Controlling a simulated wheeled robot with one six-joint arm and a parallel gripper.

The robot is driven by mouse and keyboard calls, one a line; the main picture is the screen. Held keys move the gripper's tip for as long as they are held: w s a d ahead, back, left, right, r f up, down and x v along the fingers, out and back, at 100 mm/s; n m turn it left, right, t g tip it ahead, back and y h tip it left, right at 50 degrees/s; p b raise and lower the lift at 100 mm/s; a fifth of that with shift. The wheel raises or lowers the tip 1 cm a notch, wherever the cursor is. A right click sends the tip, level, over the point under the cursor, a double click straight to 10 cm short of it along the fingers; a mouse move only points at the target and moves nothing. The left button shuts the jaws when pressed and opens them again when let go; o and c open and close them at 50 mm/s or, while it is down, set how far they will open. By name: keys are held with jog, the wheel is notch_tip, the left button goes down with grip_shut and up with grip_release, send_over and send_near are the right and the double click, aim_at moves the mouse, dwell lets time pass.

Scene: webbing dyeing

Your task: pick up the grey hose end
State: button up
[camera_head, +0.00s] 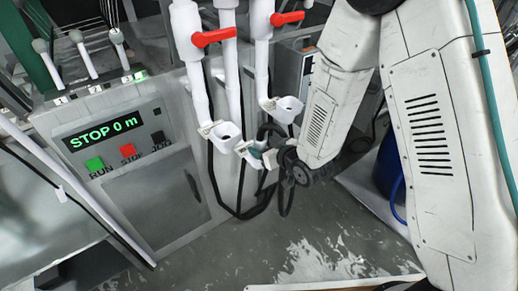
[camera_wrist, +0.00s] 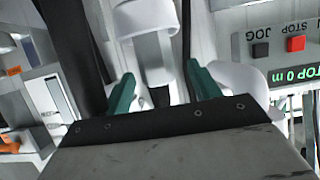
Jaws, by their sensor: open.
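My gripper (camera_head: 257,158) is in the middle of the head view, in front of the white pipes and close to two white cup-like fittings (camera_head: 226,133). In the wrist view its two green fingers (camera_wrist: 161,78) stand apart. Between and beyond them is a pale grey-white cylindrical piece (camera_wrist: 153,65) with a dark part (camera_wrist: 160,97) at its lower end. I cannot tell whether this piece is the grey hose end, or whether the fingers touch it. Black hoses (camera_head: 214,180) hang in loops behind and below the gripper.
White pipes with red valve handles (camera_head: 212,37) stand above my gripper. A control panel (camera_head: 125,148) reading STOP 0 m is at left. A blue drum (camera_head: 390,165) stands partly behind my arm. The wet grey floor (camera_head: 300,245) below is mostly open.

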jog(key=x, duration=0.5)
jog(key=shift+w+d+f, duration=0.1)
jog(key=shift+f, duration=0.15)
jog(key=c, duration=1.2)
jog(key=shift+r, duration=0.1)
